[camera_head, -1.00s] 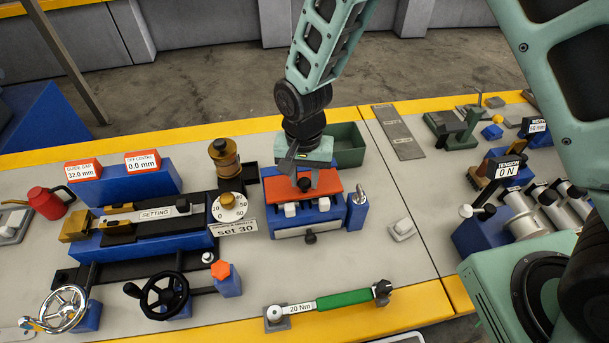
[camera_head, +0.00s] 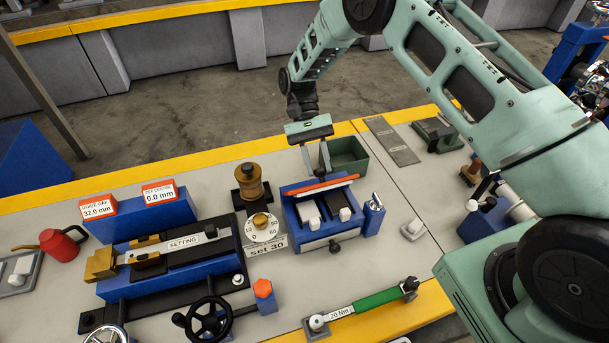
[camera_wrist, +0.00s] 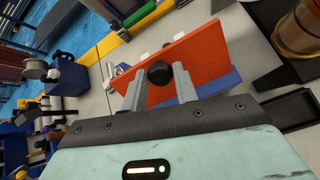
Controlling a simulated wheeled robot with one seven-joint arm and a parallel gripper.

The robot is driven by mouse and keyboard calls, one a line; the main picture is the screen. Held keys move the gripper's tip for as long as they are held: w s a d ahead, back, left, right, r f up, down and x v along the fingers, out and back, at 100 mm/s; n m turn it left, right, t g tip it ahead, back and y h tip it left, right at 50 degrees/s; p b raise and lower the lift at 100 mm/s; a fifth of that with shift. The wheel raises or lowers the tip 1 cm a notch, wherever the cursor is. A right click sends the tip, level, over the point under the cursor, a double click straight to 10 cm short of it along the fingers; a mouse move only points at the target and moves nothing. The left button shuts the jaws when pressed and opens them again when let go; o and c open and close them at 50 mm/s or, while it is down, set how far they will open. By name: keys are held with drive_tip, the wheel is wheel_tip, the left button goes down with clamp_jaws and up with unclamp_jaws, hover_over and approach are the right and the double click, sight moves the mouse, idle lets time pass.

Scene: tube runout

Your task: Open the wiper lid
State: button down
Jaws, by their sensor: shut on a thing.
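The wiper lid (camera_head: 326,185) is an orange plate, tilted up over its blue wiper box (camera_head: 290,213) and seen nearly edge-on in the head view. Pale wiper blocks (camera_head: 308,212) show in the box in front of it. My gripper (camera_head: 316,160) is behind the raised lid. In the wrist view my gripper (camera_wrist: 160,86) has its grey fingers on either side of the lid's black knob (camera_wrist: 159,72), shut on it. The orange lid face (camera_wrist: 205,55) also shows there. In the head view the knob is hidden behind the lid.
A green bin (camera_head: 349,152) stands just behind and right of the box. A brass-topped spool (camera_head: 249,180) and a round dial (camera_head: 262,229) are to its left. A green-handled torque wrench (camera_head: 375,300) lies in front.

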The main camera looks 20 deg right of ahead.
drive_tip(key=shift+w+f+g+b, duration=0.25)
drive_tip(key=shift+w+g+b, duration=0.55)
drive_tip(key=shift+b, duration=0.1)
drive_tip(key=shift+w+r+g+b, duration=0.1)
drive_tip(key=shift+w+g+b, duration=0.05)
drive_tip(key=shift+g+b, duration=0.25)
drive_tip(key=shift+r, duration=0.1)
drive_tip(key=c, duration=1.1)
unclamp_jaws()
drive_tip(key=shift+w, duration=0.1)
wheel_tip(320, 180, up, 10)
drive_tip(key=shift+b, duration=0.7)
